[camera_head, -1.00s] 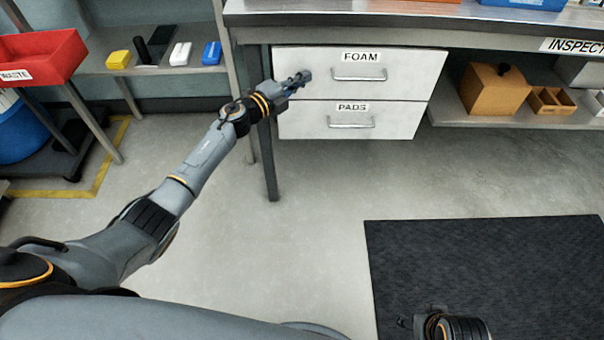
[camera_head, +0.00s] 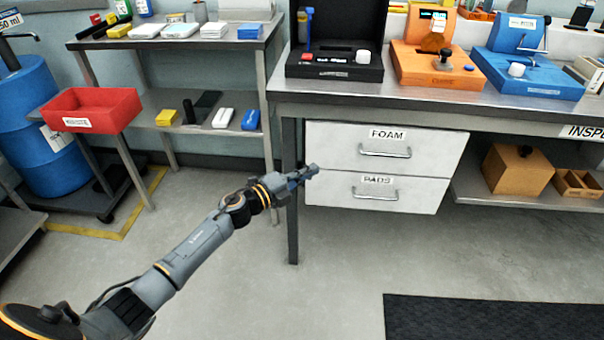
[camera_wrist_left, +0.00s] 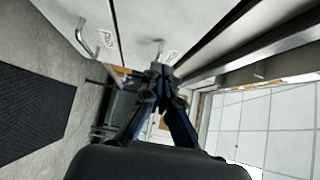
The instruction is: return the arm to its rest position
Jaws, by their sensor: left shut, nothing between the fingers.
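My left arm reaches in from the lower left in the head view. Its gripper (camera_head: 307,172) is shut and empty, at the left edge of the drawer fronts. In the left wrist view the gripper's fingers (camera_wrist_left: 160,88) are together, with nothing between them. The FOAM drawer (camera_head: 340,138) and the PADS drawer (camera_head: 335,190) are both closed, each with a metal handle. The gripper is apart from both handles. Whether its fingertips touch the drawer fronts I cannot tell. My right gripper is not in view.
A steel workbench (camera_head: 360,96) carries black, orange and blue devices. Its front leg (camera_head: 291,220) stands close to my left gripper. A red waste bin (camera_head: 95,108), a blue drum (camera_head: 50,130) and a shelf unit stand at left. A dark mat (camera_head: 490,318) lies on open floor.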

